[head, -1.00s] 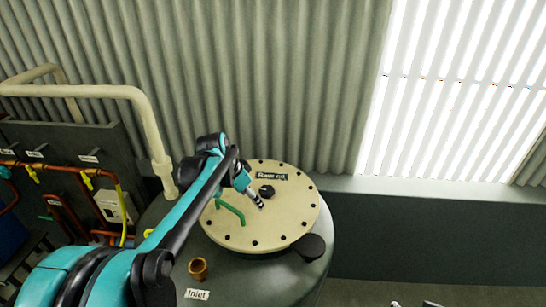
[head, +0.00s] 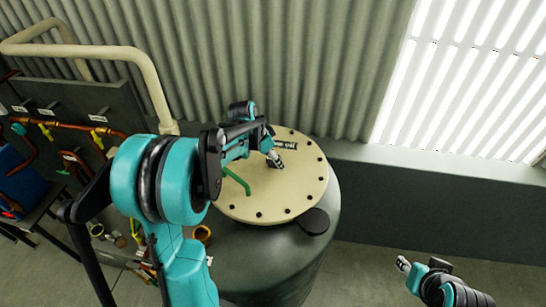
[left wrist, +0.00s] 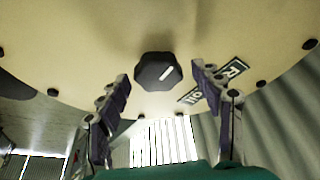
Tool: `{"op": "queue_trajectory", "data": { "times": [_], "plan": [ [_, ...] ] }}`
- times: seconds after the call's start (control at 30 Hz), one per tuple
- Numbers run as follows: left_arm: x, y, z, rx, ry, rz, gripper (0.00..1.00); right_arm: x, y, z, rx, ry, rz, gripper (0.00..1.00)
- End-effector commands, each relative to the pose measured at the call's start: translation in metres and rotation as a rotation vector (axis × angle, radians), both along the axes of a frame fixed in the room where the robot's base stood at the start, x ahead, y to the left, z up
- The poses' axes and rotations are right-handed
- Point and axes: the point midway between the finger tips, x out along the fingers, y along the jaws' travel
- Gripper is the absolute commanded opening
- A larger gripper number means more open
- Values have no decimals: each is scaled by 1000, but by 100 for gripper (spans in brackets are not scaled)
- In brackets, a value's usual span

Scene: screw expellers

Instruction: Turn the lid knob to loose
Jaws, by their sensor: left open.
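The lid knob (left wrist: 157,70) is black and faceted with a white pointer line, on the round cream lid (left wrist: 60,40) in the left wrist view. The lid also shows in the head view (head: 290,195) on a dark tank; there my arm hides the knob. My left gripper (head: 275,160) is over the lid. In the left wrist view my left gripper (left wrist: 160,75) is open, its fingers to either side of the knob with gaps. Contact is not visible. My right gripper (head: 403,264) is at the lower right, away from the tank; its opening is unclear.
A green handle (head: 236,180) stands on the lid. Dark bolts ring its edge, and a black label plate (left wrist: 215,84) lies near the knob. A black round cap (head: 313,221) is beside the lid. Pipes and valves (head: 70,130) are at the left; a corrugated wall is behind.

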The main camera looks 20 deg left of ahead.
Motion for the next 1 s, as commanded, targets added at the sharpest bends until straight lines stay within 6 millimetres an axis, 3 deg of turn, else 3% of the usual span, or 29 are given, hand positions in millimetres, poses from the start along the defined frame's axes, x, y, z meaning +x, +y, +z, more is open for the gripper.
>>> {"op": "queue_trajectory", "data": {
  "times": [0.17, 0.33, 0.37, 0.73, 1.0],
  "plan": [
    [0, 0, 0, 0, 0, 0, 63, 0, 0, 0, 0, 0, 0, 40],
    [0, 0, 0, 0, 0, 0, 18, 0, 0, 0, 0, 0, 0, 40],
    [0, 0, 0, 0, 0, 0, 16, 0, 0, 0, 0, 0, 0, 40],
    [-1, 0, -1, 1, 1, 41, 16, 0, 0, -4, 0, 0, 0, 40],
    [-1, -2, -2, 1, 0, 207, 16, 0, 0, -17, 0, 0, 0, 40]
  ]
}}
